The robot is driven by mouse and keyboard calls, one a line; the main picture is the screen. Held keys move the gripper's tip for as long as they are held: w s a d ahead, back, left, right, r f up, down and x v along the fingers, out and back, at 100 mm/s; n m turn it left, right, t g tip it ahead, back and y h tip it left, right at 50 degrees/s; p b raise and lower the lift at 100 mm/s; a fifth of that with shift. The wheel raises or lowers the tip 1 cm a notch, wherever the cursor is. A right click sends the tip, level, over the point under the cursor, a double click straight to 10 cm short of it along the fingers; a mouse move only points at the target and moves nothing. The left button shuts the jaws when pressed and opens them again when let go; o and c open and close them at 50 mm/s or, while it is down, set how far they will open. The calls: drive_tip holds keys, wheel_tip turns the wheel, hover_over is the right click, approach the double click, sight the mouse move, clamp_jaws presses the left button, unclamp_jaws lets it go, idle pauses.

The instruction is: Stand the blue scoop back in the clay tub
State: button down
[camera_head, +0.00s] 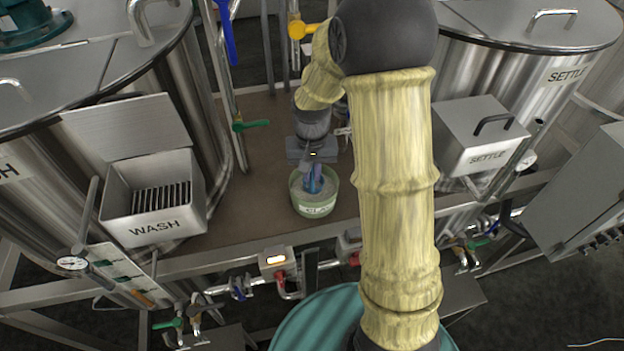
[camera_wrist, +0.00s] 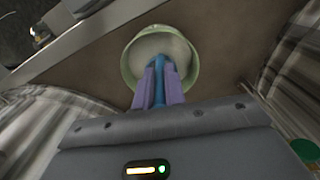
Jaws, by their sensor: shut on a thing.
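The clay tub (camera_head: 314,209) is a pale green round pot with a white label, standing on the brown deck between the two tanks. It also shows in the wrist view (camera_wrist: 127,65), with pale grey contents. My gripper (camera_head: 314,183) points down at the tub, its purple fingers (camera_wrist: 158,88) shut on the blue scoop (camera_wrist: 158,95). The scoop is upright between the fingers, and its lower end is over or inside the tub opening. I cannot tell whether it touches the clay.
A steel box marked WASH (camera_head: 153,200) with its lid open stands left of the tub. A closed box marked SETTLE (camera_head: 478,140) is at the right. Pipes and valves run along the deck's front edge. Bare brown deck (camera_head: 243,215) lies left of the tub.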

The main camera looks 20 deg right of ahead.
sight(312, 193)
drive_tip(key=shift+f, duration=0.1)
drive_tip(key=shift+f+p, duration=0.55)
drive_tip(key=shift+f, duration=1.2)
drive_tip(key=shift+f, duration=0.15)
drive_tip(key=c, duration=1.5)
unclamp_jaws()
drive_tip(key=shift+o, duration=0.2)
wheel_tip(312, 193, up, 12)
drive_tip(key=shift+r+b, duration=0.2)
drive_tip(key=shift+b, duration=1.05)
